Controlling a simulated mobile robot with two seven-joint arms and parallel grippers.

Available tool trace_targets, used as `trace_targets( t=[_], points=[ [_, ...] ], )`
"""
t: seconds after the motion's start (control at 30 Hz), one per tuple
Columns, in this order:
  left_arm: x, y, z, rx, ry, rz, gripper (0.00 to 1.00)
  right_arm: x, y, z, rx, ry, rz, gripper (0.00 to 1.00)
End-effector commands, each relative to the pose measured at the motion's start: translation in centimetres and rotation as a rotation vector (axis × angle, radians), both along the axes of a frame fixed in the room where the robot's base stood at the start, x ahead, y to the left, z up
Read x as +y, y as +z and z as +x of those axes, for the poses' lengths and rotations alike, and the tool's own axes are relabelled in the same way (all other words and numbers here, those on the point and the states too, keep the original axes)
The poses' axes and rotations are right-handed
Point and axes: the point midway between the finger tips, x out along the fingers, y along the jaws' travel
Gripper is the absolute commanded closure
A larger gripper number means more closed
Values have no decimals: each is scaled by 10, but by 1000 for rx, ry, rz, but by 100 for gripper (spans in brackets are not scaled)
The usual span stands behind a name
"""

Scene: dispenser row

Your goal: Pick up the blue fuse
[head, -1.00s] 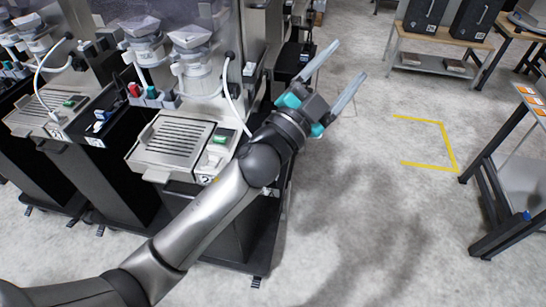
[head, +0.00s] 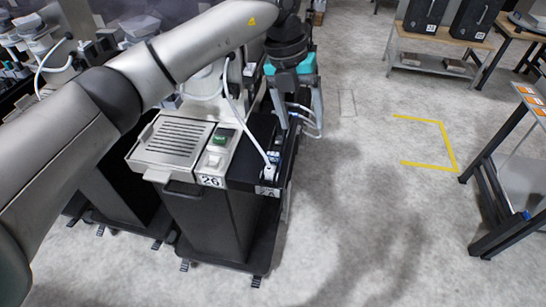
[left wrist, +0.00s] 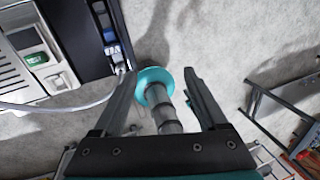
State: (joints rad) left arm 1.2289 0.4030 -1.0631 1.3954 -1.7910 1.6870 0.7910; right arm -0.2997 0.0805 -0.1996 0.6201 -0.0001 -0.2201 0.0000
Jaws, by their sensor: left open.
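My left gripper (head: 300,116) points down beside the right edge of the black panel at the end of the machine row, its fingers apart. In the left wrist view its two fingers (left wrist: 160,78) stand open. A small blue piece (left wrist: 108,36) sits in a row of small parts on the black panel, left of the fingers; it may be the blue fuse. In the head view a bluish-white part (head: 273,157) shows near the panel's front, but I cannot tell whether it is the same piece. My right gripper is not in view.
A white cable (head: 250,128) runs down to the black panel (head: 246,166). A green switch (head: 222,137) and a grilled tray (head: 172,141) lie left of it. In the left wrist view a teal disc on a grey rod (left wrist: 155,84) shows between the fingers.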

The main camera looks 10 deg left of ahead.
Motion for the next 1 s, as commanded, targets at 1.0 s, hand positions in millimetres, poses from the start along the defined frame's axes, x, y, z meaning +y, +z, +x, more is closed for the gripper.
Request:
trace_targets(
  t=[1.0],
  points=[
    [58,-90,15,-3,98,239,25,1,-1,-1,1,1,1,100]
  ],
)
